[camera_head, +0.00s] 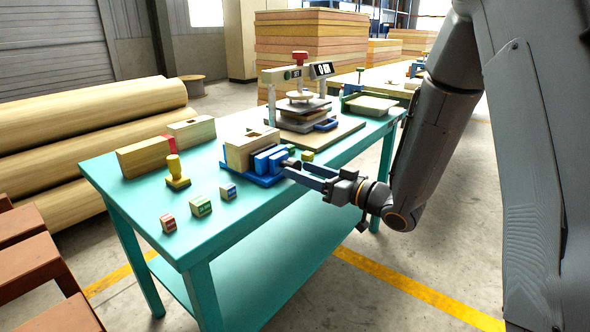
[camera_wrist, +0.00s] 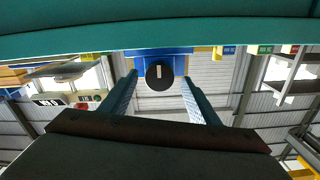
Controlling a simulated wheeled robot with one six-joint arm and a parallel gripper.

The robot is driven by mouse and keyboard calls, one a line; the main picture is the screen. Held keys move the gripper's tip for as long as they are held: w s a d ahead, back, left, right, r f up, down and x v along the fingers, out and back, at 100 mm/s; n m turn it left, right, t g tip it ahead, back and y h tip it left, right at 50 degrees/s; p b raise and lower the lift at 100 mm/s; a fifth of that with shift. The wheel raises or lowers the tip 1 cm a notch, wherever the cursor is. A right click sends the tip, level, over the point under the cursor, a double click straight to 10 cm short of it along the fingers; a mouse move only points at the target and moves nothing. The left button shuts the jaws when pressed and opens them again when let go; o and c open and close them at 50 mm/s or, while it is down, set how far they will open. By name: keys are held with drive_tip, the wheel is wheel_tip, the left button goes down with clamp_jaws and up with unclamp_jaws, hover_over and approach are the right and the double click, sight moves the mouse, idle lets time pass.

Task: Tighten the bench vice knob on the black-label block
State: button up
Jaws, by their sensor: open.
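The blue bench vice (camera_head: 268,161) stands on the teal table with a pale wood block (camera_head: 250,150) in it. No black label can be made out on this block. The vice's round dark knob (camera_wrist: 160,75), with a pale mark on its face, is in the middle of the wrist view. In the head view it is small and partly hidden by the fingers. My gripper (camera_head: 290,169) is open at the right side of the vice. In the wrist view, its two fingers stand on either side of the knob, with visible gaps between them and it.
Several small labelled cubes (camera_head: 201,206) and a yellow stamp-like piece (camera_head: 177,172) are on the table (camera_head: 135,208). Wood blocks (camera_head: 142,157) lie at the left. A press-like frame with a display (camera_head: 321,70) and a pale tray (camera_head: 370,105) stand behind the vice. The table's front-left corner is clear.

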sight(297, 168)
drive_tip(key=shift+x, duration=1.7)
drive_tip(key=c, duration=1)
drive_tip(key=shift+c, duration=0.2)
drive_tip(key=shift+m+p, duration=0.3)
drive_tip(key=m+p, duration=0.3)
drive_tip(key=p, duration=0.1)
drive_tip(key=shift+s+r, duration=0.1)
drive_tip(key=shift+r, duration=0.05)
drive_tip(key=m+p, duration=0.3)
drive_tip(key=m, duration=0.2)
drive_tip(key=shift+p, duration=0.4)
